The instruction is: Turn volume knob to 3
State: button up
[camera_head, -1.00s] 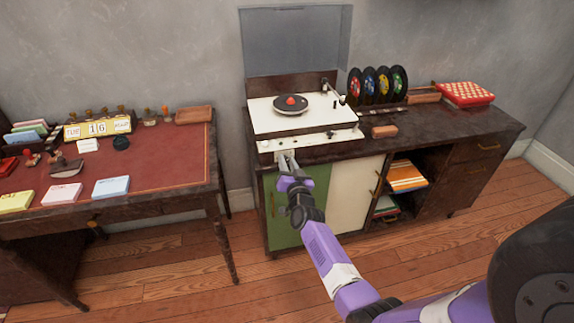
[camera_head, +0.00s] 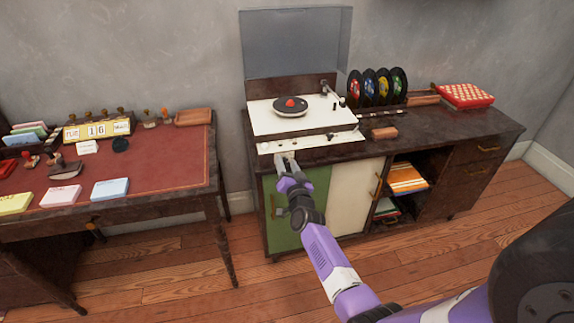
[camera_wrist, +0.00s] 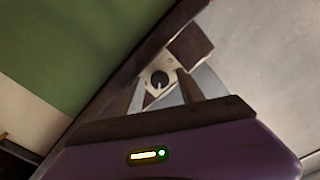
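The record player (camera_head: 268,122) has a white top and a pale front control strip (camera_head: 325,139), and it stands on a dark cabinet. In the wrist view a round dark knob (camera_wrist: 159,80) with a light pointer line sits on a pale plate. I cannot read any numbers around it. My gripper (camera_head: 285,158) is at the front edge of the strip, near its left end. In the wrist view my gripper (camera_wrist: 164,92) has its fingers apart, with the knob showing between them. I cannot tell whether either finger touches the knob.
The clear lid (camera_head: 295,42) stands raised behind the player. A tonearm (camera_head: 328,90) and a record (camera_head: 290,107) are on top. Records in a rack (camera_head: 377,88) stand to the right. A desk (camera_head: 165,145) is at left. The floor in front is free.

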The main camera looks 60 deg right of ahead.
jog(key=p+v, duration=0.2)
jog(key=v, duration=0.6)
jog(key=shift+w, duration=0.1)
dwell(0.6)
